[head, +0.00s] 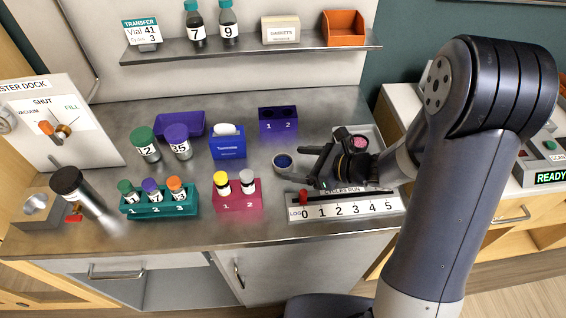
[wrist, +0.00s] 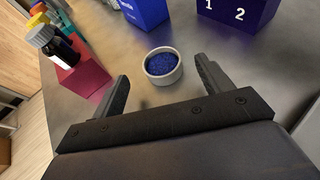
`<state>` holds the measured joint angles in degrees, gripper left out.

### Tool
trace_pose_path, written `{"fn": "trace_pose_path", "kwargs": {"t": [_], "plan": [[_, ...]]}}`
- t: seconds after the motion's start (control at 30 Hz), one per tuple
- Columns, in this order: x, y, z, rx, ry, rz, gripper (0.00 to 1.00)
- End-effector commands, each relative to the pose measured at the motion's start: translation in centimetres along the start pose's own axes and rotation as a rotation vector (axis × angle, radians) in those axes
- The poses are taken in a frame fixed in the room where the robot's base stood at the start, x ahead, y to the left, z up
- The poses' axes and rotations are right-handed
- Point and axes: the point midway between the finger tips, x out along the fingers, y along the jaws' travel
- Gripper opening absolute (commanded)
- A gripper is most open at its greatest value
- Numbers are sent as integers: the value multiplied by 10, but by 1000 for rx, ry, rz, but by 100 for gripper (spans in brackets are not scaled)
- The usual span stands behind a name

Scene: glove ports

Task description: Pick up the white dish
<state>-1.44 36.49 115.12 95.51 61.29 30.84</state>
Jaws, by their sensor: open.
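The white dish (head: 283,161) is a small round cup with dark blue contents, standing upright on the grey bench. In the wrist view the white dish (wrist: 162,67) sits ahead of and between my two fingers, apart from both. My gripper (head: 302,166) is open and empty, just to the right of the dish in the head view. Its two black fingers also show in the wrist view (wrist: 165,92), spread wide.
A blue box (head: 227,146) and a purple block (head: 278,121) marked 1 and 2 stand behind the dish. A red rack (head: 237,203) with two vials is at left. A slider scale (head: 345,207) lies in front. Bench is clear around the dish.

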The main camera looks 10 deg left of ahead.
Motion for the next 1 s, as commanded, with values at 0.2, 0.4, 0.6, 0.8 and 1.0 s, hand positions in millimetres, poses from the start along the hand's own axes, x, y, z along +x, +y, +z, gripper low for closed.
{"fn": "trace_pose_path", "kwargs": {"t": [0.2,0.4,0.6,0.8,1.0], "plan": [[29,-1,0,0,0,3,74],[36,-1,-1,0,1,0,74],[36,-1,-1,-1,0,0,68],[36,-1,-1,-1,0,0,52],[36,-1,-1,-1,0,1,36]]}}
